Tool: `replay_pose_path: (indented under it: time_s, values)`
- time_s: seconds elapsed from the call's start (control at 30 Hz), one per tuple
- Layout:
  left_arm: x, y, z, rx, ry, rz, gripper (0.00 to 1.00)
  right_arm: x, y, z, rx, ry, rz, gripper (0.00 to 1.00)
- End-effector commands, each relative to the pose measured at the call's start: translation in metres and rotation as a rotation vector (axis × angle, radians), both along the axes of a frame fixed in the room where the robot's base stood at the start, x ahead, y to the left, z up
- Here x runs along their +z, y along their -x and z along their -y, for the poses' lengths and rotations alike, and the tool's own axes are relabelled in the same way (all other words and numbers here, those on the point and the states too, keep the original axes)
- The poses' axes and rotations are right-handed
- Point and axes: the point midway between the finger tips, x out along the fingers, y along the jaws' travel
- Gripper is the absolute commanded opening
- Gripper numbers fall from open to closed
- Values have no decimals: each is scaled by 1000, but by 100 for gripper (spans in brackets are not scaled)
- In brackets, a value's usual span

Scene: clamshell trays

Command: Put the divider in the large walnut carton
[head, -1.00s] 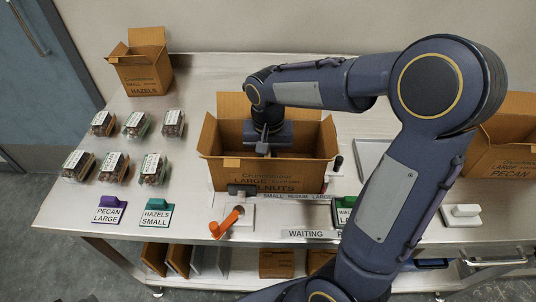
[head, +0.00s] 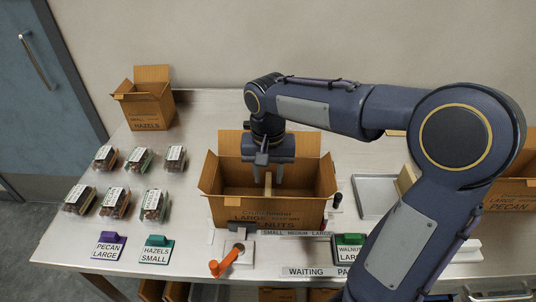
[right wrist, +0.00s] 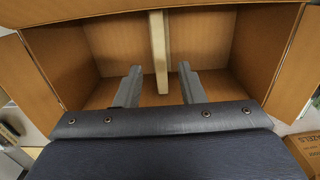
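The large walnut carton (head: 235,205) stands open on the table, its flaps spread outward. The pale divider (head: 268,186) stands on edge inside it near the middle, with space on both sides; its lower edge is hidden in the head view. In the right wrist view the divider (right wrist: 158,50) runs between the carton's side walls (right wrist: 205,40). My right gripper (head: 267,176) is open and empty above the carton. Its two fingers, seen in the right wrist view (right wrist: 159,86), are spread to either side of the divider, apart from it. My left gripper is out of view.
The small hazels carton (head: 146,105) stands at the back left. Several clamshell trays (head: 113,203) sit left of the walnut carton. An orange lever (head: 224,262) is at the front. The large pecan carton (head: 508,195) is at the right, partly behind my arm.

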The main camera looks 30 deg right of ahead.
Motion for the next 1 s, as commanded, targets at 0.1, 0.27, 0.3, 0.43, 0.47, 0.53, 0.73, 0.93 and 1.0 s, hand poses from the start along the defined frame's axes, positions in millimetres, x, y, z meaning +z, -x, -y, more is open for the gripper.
replay_pose_path:
  time_s: [0.1, 0.27, 0.3, 0.43, 0.47, 0.53, 0.73, 0.93, 1.0]
  values:
    - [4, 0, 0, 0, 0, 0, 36, 27, -1, 0, 1, 0, 5, 36]
    - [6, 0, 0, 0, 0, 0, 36, 49, -1, 0, 0, 0, 1, 36]
    - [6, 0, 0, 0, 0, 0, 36, 52, -1, 0, 0, 0, 1, 36]
    - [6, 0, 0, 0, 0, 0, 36, 58, 0, 0, 0, -1, -1, 36]
    - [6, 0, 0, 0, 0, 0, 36, 58, 0, 0, 0, -1, -1, 36]
    - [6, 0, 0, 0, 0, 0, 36, 58, 0, 0, 0, -1, -1, 36]
    - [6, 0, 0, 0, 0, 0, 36, 58, 0, 0, 0, -1, -1, 36]
    - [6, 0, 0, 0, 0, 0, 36, 58, 0, 0, 0, -1, -1, 36]
    - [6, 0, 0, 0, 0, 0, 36, 58, 0, 0, 0, -1, -1, 36]
